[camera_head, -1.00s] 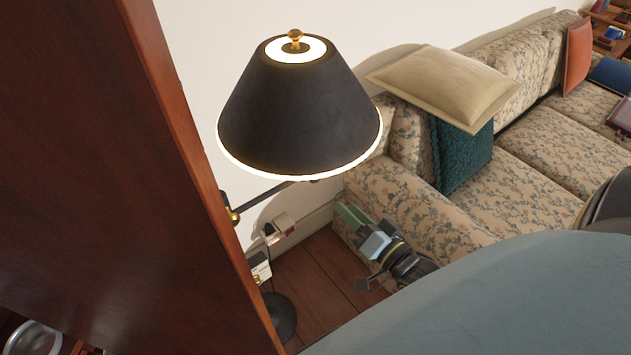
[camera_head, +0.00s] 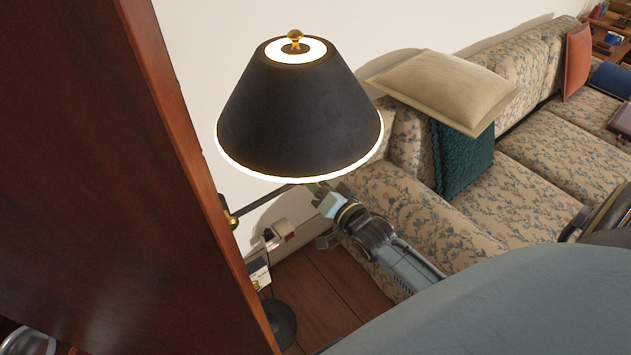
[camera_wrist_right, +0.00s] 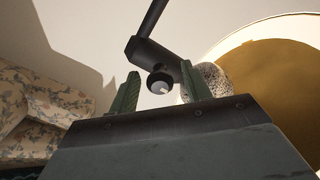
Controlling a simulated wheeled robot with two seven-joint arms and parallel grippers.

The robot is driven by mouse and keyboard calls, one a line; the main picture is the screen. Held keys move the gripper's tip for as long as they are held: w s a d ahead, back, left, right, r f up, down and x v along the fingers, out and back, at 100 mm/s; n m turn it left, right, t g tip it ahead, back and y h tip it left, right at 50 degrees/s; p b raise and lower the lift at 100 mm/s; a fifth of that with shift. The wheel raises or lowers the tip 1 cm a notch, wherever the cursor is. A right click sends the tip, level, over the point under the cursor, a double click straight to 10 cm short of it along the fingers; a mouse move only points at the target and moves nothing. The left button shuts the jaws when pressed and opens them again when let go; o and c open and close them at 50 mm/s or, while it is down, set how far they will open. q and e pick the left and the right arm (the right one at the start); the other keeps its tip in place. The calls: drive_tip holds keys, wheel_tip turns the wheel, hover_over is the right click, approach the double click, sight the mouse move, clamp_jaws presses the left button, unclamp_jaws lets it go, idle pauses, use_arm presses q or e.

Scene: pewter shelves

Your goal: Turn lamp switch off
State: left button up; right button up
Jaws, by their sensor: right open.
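The lamp (camera_head: 298,108) has a dark conical shade with a gold finial, and its rim and top glow. My right gripper (camera_head: 318,190) is just under the shade's lower edge, partly hidden by it. In the right wrist view the gripper (camera_wrist_right: 158,80) is open, with green fingers either side of a small dark switch knob (camera_wrist_right: 160,83) with a pale end. The knob hangs from the dark lamp socket (camera_wrist_right: 152,56); whether the fingers touch it I cannot tell. A bulb (camera_wrist_right: 208,82) and the shade's golden inside (camera_wrist_right: 275,85) are right of it. My left gripper is out of view.
A tall brown wooden panel (camera_head: 100,180) stands close on the left. A floral sofa (camera_head: 545,150) with cushions stands at the right. The lamp's round dark base (camera_head: 280,322) is on the wooden floor (camera_head: 325,290), near a wall outlet (camera_head: 280,233).

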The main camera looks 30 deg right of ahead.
drive_tip(key=c, duration=0.9)
drive_tip(key=shift+c, duration=0.4)
drive_tip(key=n+p, duration=0.2)
drive_tip(key=n, duration=0.1)
drive_tip(key=shift+r+n, duration=0.1)
drive_tip(key=shift+n, duration=0.3)
drive_tip(key=n+p, duration=0.1)
drive_tip(key=n, duration=0.2)
drive_tip(key=shift+n+p, duration=0.35)
drive_tip(key=shift+n, duration=0.45)
drive_tip(key=n+p, duration=0.1)
drive_tip(key=n, duration=0.3)
drive_tip(key=shift+n, duration=0.3)
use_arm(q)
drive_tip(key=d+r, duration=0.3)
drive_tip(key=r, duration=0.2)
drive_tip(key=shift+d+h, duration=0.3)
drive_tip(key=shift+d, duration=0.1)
use_arm(e)
drive_tip(key=n, duration=0.4)
drive_tip(key=shift+n, duration=0.4)
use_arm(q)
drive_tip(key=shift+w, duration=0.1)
use_arm(e)
drive_tip(key=shift+n, duration=0.3)
